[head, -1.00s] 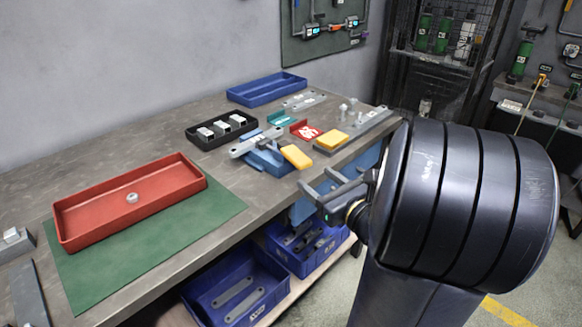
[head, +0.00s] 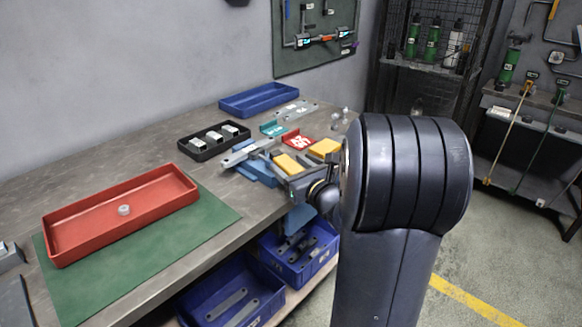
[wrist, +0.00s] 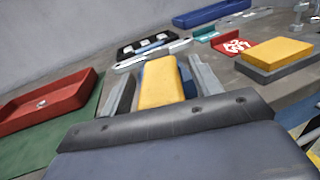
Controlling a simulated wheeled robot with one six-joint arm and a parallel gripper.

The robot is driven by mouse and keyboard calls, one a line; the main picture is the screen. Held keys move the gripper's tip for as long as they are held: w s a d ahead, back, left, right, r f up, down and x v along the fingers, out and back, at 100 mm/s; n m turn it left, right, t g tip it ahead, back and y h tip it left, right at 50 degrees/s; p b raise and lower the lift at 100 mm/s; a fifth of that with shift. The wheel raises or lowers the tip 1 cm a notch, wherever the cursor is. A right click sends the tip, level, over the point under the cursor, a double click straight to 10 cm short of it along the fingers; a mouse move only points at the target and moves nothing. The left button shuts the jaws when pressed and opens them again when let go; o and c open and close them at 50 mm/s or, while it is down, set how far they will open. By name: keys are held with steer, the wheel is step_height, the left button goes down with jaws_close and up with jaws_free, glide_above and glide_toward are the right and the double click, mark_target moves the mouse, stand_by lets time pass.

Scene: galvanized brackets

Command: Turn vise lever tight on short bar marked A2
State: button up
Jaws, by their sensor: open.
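The blue vise (head: 262,172) stands near the bench's front edge, with a grey bar (head: 240,154) across its top. The bar also shows in the wrist view (wrist: 150,56), where no A2 mark is legible. A yellow lever (head: 291,164) sits on the near side of the vise. In the wrist view the yellow lever (wrist: 160,82) lies between the two grey fingers of my gripper (wrist: 160,75), with a gap visible on the right. My gripper is open and part of the vise is hidden behind the lever.
A second yellow block (head: 325,147) lies on grey metal just right of the vise. A red marked piece (head: 297,140) and a teal piece (head: 273,128) lie behind. A black tray (head: 207,153) holds grey blocks. A red tray (head: 110,208) stands on a green mat (head: 190,240).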

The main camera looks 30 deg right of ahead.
steer(key=shift+c, duration=0.2)
jaws_close()
stand_by(0.5)
